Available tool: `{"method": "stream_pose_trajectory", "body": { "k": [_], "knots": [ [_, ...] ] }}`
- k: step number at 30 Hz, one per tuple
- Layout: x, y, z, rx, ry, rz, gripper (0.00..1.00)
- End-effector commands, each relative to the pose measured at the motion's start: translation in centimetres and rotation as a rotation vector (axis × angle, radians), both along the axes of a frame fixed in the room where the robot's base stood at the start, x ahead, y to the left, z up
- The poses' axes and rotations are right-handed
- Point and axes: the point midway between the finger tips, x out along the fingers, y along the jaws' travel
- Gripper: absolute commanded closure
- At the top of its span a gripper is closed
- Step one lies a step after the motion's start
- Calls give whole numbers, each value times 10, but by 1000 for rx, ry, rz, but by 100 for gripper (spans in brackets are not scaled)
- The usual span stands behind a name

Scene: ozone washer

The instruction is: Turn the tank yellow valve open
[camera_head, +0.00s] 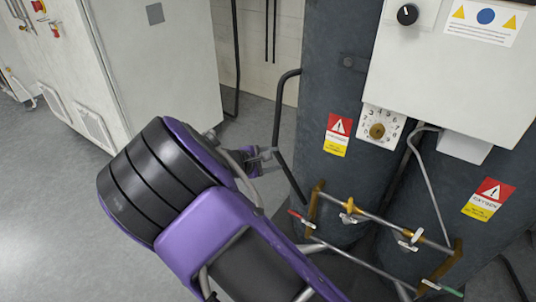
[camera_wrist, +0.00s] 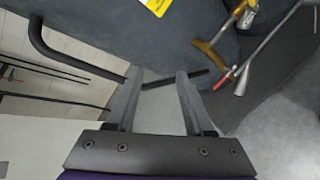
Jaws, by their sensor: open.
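A yellow-orange valve piece (camera_head: 351,206) sits on the thin pipe in front of the dark tanks (camera_head: 335,90). Whether it shows in the wrist view I cannot tell. Beside it on the same pipework are a red lever (camera_head: 298,216), white levers (camera_head: 412,238) and a green lever (camera_head: 442,287). My gripper (camera_head: 268,153) is up and left of this pipework, apart from it. In the wrist view my gripper (camera_wrist: 158,76) is open, with nothing seen held. There the red lever (camera_wrist: 224,79) and a brass elbow (camera_wrist: 212,54) lie right of the fingers.
A bent black pipe (camera_head: 278,110) runs close by my gripper; in the wrist view it crosses near the fingertips. A white control box (camera_head: 420,75) and a numbered dial (camera_head: 377,131) are on the tanks. White cabinets (camera_head: 160,60) stand at left. Grey floor (camera_head: 50,200) is clear.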

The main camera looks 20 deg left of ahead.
Motion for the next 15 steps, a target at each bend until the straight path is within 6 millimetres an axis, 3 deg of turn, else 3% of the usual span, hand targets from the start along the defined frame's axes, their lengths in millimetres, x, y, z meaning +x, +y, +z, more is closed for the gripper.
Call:
{"method": "stream_pose_trajectory", "body": {
  "k": [14,15],
  "knots": [
    [4,9,11,50,-3,5,48],
    [4,9,11,50,-3,5,53]
  ]
}}
